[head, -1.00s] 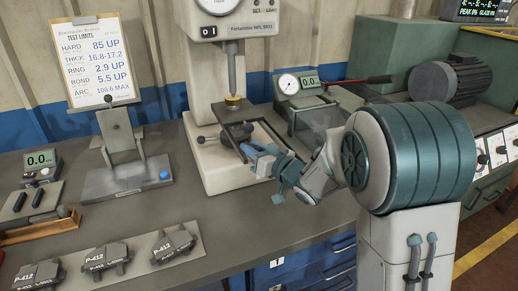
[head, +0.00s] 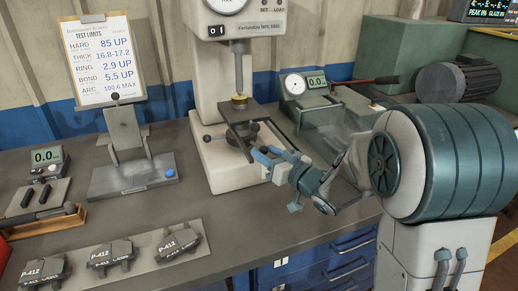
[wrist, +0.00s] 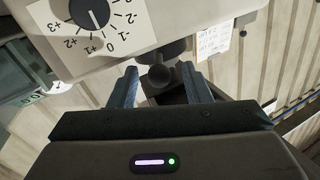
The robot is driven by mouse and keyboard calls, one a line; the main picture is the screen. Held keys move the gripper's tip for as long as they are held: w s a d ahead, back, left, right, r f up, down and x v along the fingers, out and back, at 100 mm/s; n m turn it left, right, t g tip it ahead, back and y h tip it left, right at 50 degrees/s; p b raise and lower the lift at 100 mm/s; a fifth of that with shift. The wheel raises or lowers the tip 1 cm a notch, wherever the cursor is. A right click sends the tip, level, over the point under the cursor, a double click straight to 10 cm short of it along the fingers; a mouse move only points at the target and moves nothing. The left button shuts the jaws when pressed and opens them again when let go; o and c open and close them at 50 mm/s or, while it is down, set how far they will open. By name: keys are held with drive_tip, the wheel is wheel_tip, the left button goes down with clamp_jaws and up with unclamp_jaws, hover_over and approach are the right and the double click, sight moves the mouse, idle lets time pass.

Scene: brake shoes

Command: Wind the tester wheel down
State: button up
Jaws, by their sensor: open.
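The hardness tester (head: 224,168) stands on the bench, its white column and base partly behind my gripper. Its dark wheel (head: 246,132) sits low under the dark plate, partly hidden; a ball-ended knob (head: 208,138) sticks out to the left. A brass-coloured piece (head: 240,99) sits under the tester's spindle. My gripper (head: 266,156) is open at the front right of the wheel. In the wrist view its blue fingers stand apart with a dark ball knob (wrist: 160,74) showing between them. I cannot tell whether they touch it.
A grey stand (head: 128,175) with a blue button is to the left. Several P-412 brake shoes (head: 110,254) lie along the bench front. A green gauge unit (head: 310,85) stands behind right. A numbered dial (wrist: 95,18) is close above the fingers in the wrist view.

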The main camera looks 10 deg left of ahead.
drive_tip(key=v, duration=1)
drive_tip(key=shift+a, duration=0.1)
